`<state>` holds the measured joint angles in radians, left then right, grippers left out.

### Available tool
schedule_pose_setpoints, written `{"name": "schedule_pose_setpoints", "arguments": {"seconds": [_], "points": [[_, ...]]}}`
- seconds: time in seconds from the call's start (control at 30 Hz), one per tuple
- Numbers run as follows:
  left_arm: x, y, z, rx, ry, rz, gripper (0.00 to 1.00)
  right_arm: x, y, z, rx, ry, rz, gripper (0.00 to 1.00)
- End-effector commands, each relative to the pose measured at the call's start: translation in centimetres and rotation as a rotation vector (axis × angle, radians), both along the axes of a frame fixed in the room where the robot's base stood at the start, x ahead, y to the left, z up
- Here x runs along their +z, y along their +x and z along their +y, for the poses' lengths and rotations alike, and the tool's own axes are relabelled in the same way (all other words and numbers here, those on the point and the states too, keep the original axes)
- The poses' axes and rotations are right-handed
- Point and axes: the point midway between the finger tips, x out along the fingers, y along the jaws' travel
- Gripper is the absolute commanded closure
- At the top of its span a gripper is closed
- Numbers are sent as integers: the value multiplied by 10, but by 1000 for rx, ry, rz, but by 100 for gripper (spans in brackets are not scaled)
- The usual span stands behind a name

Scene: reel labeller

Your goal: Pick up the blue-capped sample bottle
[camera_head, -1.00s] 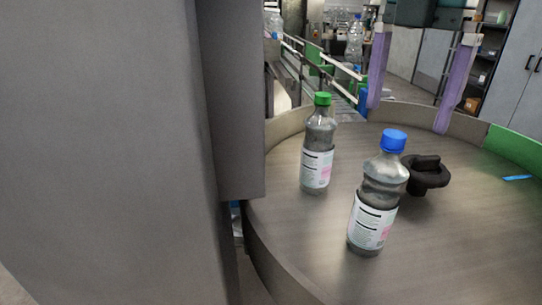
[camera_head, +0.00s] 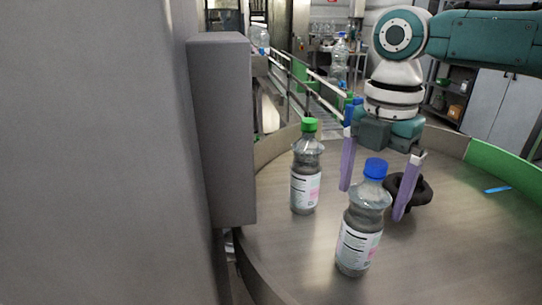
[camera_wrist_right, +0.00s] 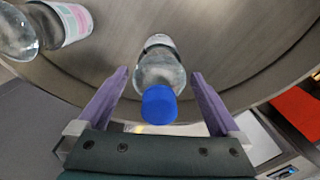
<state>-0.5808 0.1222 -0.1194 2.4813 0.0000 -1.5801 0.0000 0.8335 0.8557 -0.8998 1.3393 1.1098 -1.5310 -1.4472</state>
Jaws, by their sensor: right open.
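The blue-capped sample bottle (camera_head: 361,222) stands upright on the round table (camera_head: 430,265), with a white label around its lower body. My right gripper (camera_head: 372,200) is open, coming down from above and behind the bottle. Its purple fingers appear on either side of the bottle's upper part in the head view. In the right wrist view the blue cap and bottle (camera_wrist_right: 160,85) lie between the two open fingers, with gaps on both sides. The fingers do not grip it. My left gripper is not in view.
A green-capped bottle (camera_head: 306,170) stands to the left of the blue-capped one. A black knob-like object (camera_head: 421,190) lies on the table behind and right of it. A grey housing (camera_head: 222,130) rises at the left. A green rim section (camera_head: 500,165) borders the table's right.

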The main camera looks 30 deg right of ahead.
Motion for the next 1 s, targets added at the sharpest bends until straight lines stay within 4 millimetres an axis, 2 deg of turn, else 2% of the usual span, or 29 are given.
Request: {"name": "schedule_pose_setpoints", "arguments": {"seconds": [0.07,0.9,0.93,1.0], "points": [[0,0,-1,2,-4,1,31,0,0,0,0,0,0,2],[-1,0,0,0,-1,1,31,1,0,0,-1,0,0,97],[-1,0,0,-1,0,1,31,1,0,0,-1,0,-1,100],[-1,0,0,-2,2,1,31,1,0,0,-1,0,-1,100]]}}
